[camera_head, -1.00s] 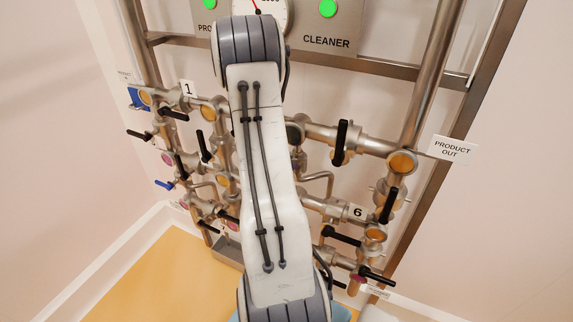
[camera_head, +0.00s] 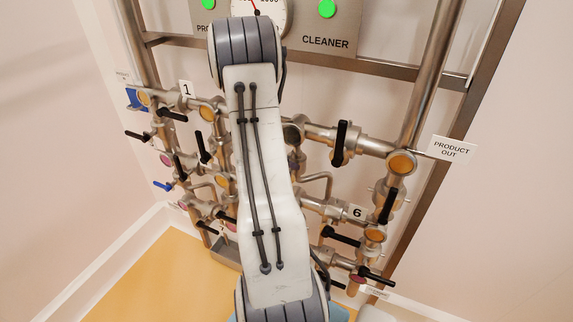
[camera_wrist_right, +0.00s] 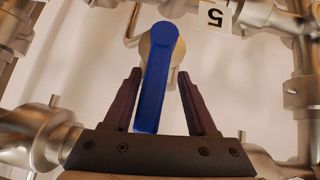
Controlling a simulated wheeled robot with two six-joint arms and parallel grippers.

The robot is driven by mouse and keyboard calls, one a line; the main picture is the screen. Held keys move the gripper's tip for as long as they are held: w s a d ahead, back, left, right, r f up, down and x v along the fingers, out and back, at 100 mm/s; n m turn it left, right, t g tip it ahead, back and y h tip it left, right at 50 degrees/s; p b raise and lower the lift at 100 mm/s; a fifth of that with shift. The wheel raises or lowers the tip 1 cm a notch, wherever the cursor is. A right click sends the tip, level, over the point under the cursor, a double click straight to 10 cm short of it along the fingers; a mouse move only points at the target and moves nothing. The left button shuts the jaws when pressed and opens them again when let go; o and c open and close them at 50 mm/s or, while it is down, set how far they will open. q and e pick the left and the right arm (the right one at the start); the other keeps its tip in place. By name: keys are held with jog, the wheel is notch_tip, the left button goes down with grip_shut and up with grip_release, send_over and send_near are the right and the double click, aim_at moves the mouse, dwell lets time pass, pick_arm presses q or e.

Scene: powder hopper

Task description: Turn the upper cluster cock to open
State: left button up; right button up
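In the right wrist view a cock with a blue lever handle (camera_wrist_right: 152,90) stands in the middle, its round hub at the top of the lever. My right gripper (camera_wrist_right: 160,76) is open, with one dark finger on each side of the lever. Gaps show between the lever and both fingers, so they do not grip it. In the head view my own arm covers the middle of the pipework and hides this cock and my right gripper. My left gripper is in neither view.
Steel pipework carries several black-handled valves, one black handle (camera_head: 341,143) on the right. A blue lever (camera_head: 163,186) sits at lower left. Labels 1 (camera_head: 186,89), 6 (camera_head: 357,212) and 5 (camera_wrist_right: 214,17) mark pipes. Steel pipes flank my gripper on both sides.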

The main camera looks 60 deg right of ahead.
jog(key=shift+a, duration=0.1)
jog(key=v, duration=1)
jog(key=shift+a, duration=0.15)
dwell(0.4)
